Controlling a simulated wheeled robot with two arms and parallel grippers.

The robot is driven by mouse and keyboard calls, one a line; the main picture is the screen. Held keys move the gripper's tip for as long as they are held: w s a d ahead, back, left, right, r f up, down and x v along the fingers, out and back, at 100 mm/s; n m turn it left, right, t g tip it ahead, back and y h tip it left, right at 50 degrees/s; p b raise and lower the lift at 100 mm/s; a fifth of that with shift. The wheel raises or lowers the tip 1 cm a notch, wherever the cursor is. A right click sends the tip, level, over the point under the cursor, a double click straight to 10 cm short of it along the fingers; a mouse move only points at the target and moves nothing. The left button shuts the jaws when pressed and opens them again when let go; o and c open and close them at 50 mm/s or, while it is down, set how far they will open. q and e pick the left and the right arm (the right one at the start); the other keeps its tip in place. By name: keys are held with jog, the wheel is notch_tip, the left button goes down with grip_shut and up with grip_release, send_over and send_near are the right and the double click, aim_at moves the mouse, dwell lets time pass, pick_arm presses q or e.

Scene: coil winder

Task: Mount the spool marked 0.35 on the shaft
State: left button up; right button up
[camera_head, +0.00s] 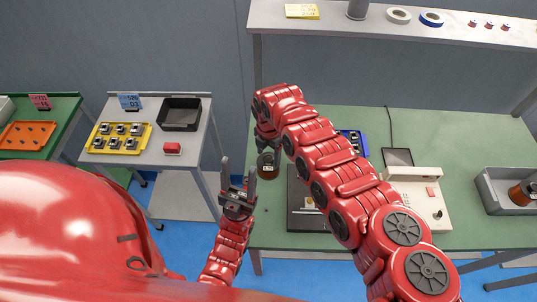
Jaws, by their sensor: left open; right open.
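A dark, copper-coloured spool (267,168) stands at the left edge of the green table (480,150); I cannot read any mark on it. My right gripper (266,148) is just above and behind this spool, open, its fingers partly hidden. My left gripper (239,174) is open and empty, just left of the spool, its fingers pointing up in the picture. Another copper spool (523,192) lies in a grey bin (488,190) at the right. The winder's dark base plate (302,212) and white control unit (420,195) are partly behind my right arm; I cannot make out the shaft.
A blue tray (359,142) and a dark panel (397,157) are behind my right arm. A shelf (400,24) with tape rolls runs along the back. At the left, a grey side table (190,160) holds a yellow tray (118,138) and a black bin (180,114).

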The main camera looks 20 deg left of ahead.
notch_tip(320, 180, up, 17)
jog(key=b, duration=0.4)
jog(key=shift+f+b, duration=0.15)
jog(key=shift+b, duration=0.15)
